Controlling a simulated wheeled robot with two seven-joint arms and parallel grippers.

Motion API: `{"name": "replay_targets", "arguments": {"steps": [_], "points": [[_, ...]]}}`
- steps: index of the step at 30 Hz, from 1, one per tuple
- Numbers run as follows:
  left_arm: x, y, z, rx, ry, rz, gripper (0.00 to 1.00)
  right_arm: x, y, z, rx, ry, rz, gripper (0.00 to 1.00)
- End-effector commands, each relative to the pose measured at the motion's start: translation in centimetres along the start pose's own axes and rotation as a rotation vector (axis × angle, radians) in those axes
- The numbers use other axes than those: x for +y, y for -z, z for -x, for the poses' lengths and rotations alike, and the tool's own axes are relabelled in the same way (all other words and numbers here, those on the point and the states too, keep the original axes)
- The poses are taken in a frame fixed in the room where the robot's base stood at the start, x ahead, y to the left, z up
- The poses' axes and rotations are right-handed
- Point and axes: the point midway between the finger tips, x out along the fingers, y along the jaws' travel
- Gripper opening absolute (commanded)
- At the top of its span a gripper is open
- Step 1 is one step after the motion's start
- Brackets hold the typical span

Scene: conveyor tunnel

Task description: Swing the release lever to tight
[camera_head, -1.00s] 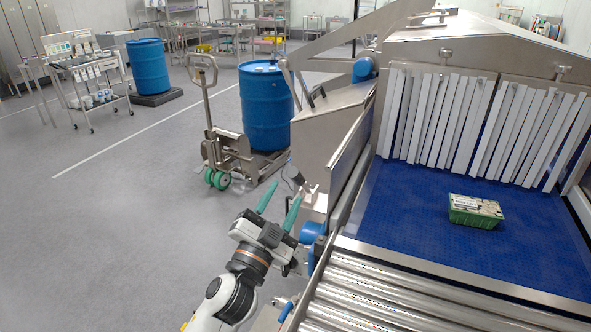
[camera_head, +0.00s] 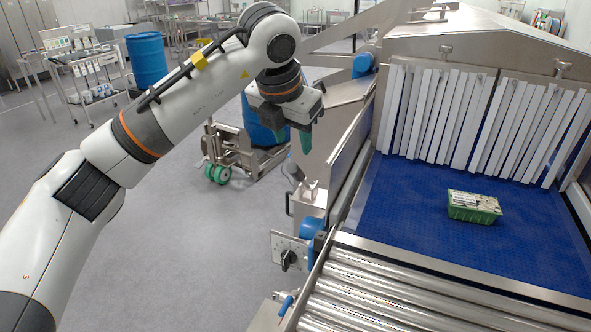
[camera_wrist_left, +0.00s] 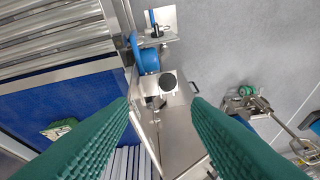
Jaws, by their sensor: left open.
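A small lever with a blue handle (camera_head: 286,307) sits at the lower left of the conveyor's side, by the roller section. Above it is a metal plate (camera_head: 278,244) with a black knob (camera_head: 288,261). I cannot tell for sure which is the release lever, nor read its setting. The left wrist view also shows the plate (camera_wrist_left: 170,18) and a blue handle at the top. My left gripper (camera_head: 294,147) is open and empty, fingers pointing down, above and beyond these controls, beside the machine housing. In the left wrist view, its green fingers (camera_wrist_left: 160,105) are spread over the housing. My right gripper is out of view.
A green punnet (camera_head: 474,207) lies on the blue belt (camera_head: 400,215) before the strip curtain (camera_head: 440,120). Metal rollers (camera_head: 390,295) are in front. A pallet truck (camera_head: 230,150) and a blue drum (camera_head: 258,125) stand behind my left arm.

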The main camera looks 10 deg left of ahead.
Motion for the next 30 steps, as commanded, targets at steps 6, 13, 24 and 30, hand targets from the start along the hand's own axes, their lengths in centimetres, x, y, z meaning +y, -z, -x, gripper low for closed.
{"name": "replay_targets", "arguments": {"steps": [6, 13, 24, 30], "points": [[-0.9, -0.1, -1.3, -0.016, 0.039, 0.012, 0.44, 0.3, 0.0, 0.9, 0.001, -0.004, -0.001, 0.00], [-1.0, -0.1, -5.8, -0.016, 0.036, 0.011, 0.44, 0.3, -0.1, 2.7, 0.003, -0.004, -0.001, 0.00], [-1.1, -0.2, -11.0, -0.012, 0.035, 0.010, 0.44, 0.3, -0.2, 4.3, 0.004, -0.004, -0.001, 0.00], [-1.1, -0.2, -11.5, -0.010, 0.036, 0.009, 0.44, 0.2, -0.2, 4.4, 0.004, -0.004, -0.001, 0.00]]}}
